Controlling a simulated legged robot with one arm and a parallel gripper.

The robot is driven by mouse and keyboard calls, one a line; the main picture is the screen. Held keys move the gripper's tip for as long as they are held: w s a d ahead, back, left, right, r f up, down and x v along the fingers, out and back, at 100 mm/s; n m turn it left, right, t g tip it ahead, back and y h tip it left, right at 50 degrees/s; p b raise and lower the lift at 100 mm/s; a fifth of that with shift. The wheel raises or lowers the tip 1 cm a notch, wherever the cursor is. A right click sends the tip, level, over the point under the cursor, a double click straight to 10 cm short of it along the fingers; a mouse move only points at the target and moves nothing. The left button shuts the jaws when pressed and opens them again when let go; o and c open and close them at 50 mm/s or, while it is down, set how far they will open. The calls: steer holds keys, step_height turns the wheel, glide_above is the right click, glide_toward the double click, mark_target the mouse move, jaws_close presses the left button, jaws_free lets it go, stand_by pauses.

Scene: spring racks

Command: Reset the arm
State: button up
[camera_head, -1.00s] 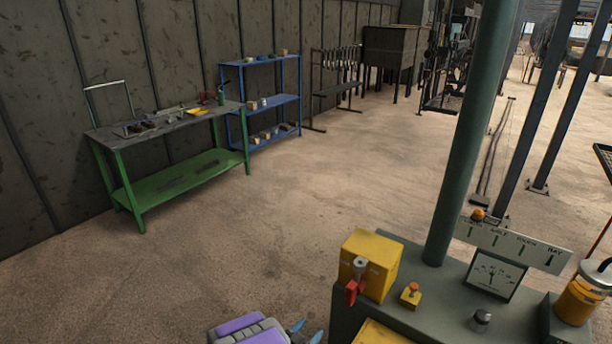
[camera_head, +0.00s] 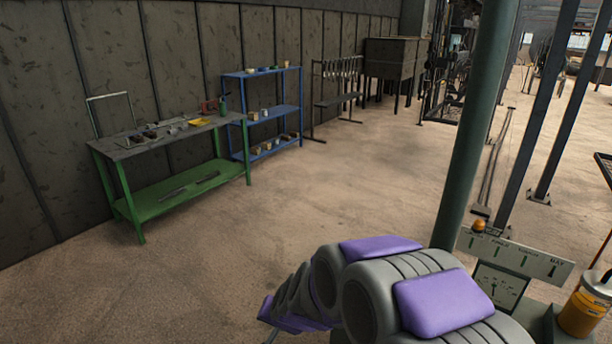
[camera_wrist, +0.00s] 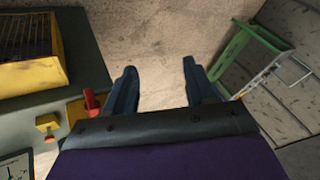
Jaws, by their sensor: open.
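My gripper (camera_wrist: 160,88) shows in the wrist view with its two dark blue fingers spread apart. Nothing is between them, only the sandy floor beyond. In the head view my grey and purple arm fills the lower right, and the gripper's fingers cannot be made out clearly there. In the wrist view a yellow box with a red lever (camera_wrist: 92,102) is left of the fingers, apart from them.
A machine console with a gauge (camera_head: 497,285) and a green post (camera_head: 468,150) stands at right, partly behind my arm. A green workbench (camera_head: 170,190) and a blue shelf (camera_head: 270,110) stand along the wall. The floor between (camera_head: 320,200) is clear.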

steer(key=s+d+r+n+g+h, duration=0.1)
steer(key=s+d+r+g, duration=0.1)
steer(key=s+d, duration=0.5)
steer(key=s+d+r+n+g+h, duration=0.1)
steer(key=s+d+r, duration=0.4)
steer(key=s, duration=1)
steer(key=s+d+r+n+g+h, duration=0.1)
steer(key=s+d+r+g, duration=0.2)
steer(key=s+d, duration=0.6)
steer(key=s+g, duration=0.1)
steer(key=s, duration=0.2)
steer(key=shift+d+r+h, duration=0.3)
steer(key=shift+d+r, duration=0.05)
steer(key=shift+r, duration=0.05)
